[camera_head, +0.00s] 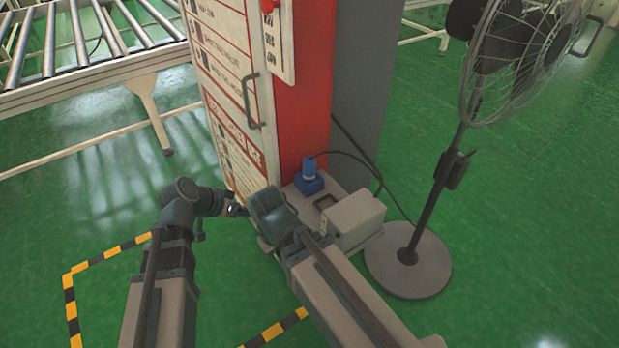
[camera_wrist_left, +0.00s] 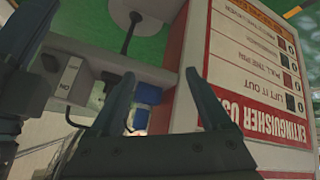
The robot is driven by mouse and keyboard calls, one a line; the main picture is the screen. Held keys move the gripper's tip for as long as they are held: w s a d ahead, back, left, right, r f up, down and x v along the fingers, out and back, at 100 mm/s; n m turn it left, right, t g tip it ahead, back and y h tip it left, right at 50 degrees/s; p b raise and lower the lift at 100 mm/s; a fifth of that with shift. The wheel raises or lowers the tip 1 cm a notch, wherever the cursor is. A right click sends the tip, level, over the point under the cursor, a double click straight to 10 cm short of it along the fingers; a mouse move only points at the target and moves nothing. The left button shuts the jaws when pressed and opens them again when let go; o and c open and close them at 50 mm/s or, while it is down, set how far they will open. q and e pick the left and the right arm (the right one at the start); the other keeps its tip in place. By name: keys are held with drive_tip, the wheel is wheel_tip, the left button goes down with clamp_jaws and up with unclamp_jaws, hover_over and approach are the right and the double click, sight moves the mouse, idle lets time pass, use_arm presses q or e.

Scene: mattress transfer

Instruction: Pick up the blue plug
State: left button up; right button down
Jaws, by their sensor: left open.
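The blue plug (camera_head: 309,176) stands upright on a light grey ledge beside the red and white cabinet. In the left wrist view the blue plug (camera_wrist_left: 147,94) shows upside down between the two fingers, partly covered by the one on the left. My left gripper (camera_head: 236,209) is left of the plug in the head view, apart from it. In its own wrist view my left gripper (camera_wrist_left: 160,78) is open, with nothing seen held. My right arm's end (camera_head: 272,212) is just in front of the ledge, near the plug. Its fingertips are not clear.
The cabinet (camera_head: 304,85) rises behind the plug. A pale box (camera_head: 353,218) with a black cable sits right of it on the ledge. A fan on a round base (camera_head: 425,277) stands to the right. A roller conveyor (camera_head: 85,65) is at the upper left. Green floor is open at left.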

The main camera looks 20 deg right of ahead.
sight(304, 168)
use_arm(q)
drive_tip(key=w+d+r+m+t+h, duration=0.2)
drive_tip(key=w+d+r+m+h, duration=0.3)
drive_tip(key=d+r, duration=0.3)
drive_tip(key=b+x, duration=0.3)
drive_tip(key=x, duration=0.4)
drive_tip(key=shift+d+f, duration=0.1)
drive_tip(key=shift+w+d+f, duration=0.15)
drive_tip(key=shift+w+d, duration=0.05)
drive_tip(key=shift+d, duration=0.4)
drive_tip(key=b+x, duration=0.1)
drive_tip(key=x, duration=0.1)
drive_tip(key=b+x, duration=0.1)
drive_tip(key=x, duration=0.1)
drive_tip(key=shift+w+f+b, duration=0.1)
drive_tip(key=shift+f+b, duration=0.25)
drive_tip(key=shift+f, duration=0.1)
drive_tip(key=shift+w+d+f, duration=0.1)
drive_tip(key=shift+w+d, duration=0.05)
drive_tip(key=shift+d, duration=0.25)
drive_tip(key=shift+c, duration=0.3)
